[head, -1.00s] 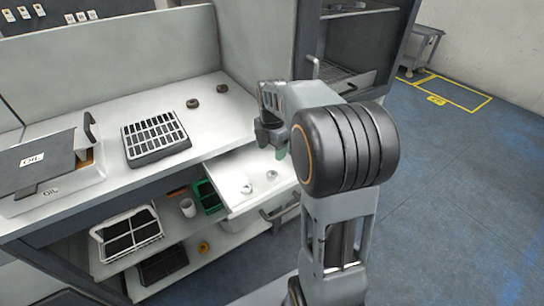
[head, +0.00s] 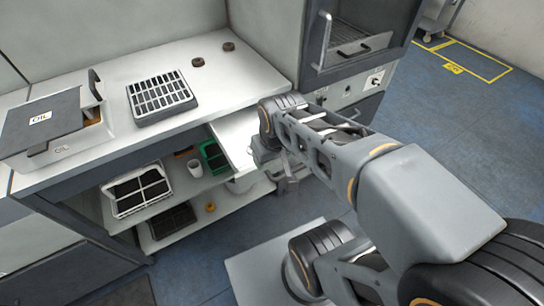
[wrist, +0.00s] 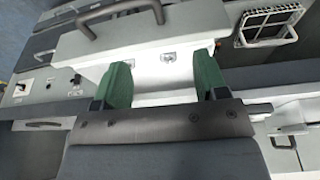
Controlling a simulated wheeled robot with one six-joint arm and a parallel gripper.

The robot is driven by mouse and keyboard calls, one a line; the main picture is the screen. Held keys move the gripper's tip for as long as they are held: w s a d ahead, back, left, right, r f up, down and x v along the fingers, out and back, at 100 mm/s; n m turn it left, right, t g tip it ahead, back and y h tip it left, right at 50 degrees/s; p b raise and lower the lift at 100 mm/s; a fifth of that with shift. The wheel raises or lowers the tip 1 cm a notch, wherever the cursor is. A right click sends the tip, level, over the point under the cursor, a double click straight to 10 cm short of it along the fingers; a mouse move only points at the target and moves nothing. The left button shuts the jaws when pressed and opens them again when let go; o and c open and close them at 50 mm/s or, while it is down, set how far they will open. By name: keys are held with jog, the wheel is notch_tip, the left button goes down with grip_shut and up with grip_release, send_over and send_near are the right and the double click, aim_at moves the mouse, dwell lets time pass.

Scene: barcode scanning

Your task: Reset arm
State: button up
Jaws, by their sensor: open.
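My gripper (wrist: 163,76) shows two green fingertips in the wrist view, held apart with nothing between them. In the head view, my arm reaches from the lower right to the open drawer, and its wrist end covers the front of that drawer. The fingers cannot be made out clearly there. The white drawer (head: 234,134) is pulled out under the counter. In the wrist view, a pale drawer interior with small metallic pieces (wrist: 168,57) lies beyond the fingertips; whether they touch anything cannot be told.
Lower shelves hold a white-rimmed tray (head: 137,190), a green bin (head: 213,157) and a white cup (head: 195,167). A grey cabinet stands right; blue floor beyond is open.

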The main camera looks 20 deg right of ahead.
jog(key=shift+s+a+f+m, duration=0.15)
jog(key=shift+s+m, duration=0.15)
jog(key=shift+m, duration=0.2)
jog(key=w+p+v, duration=0.2)
jog(key=p+v, duration=0.6)
jog(key=v, duration=0.1)
jog(key=shift+r+t+p, duration=0.4)
jog(key=shift+r, duration=0.3)
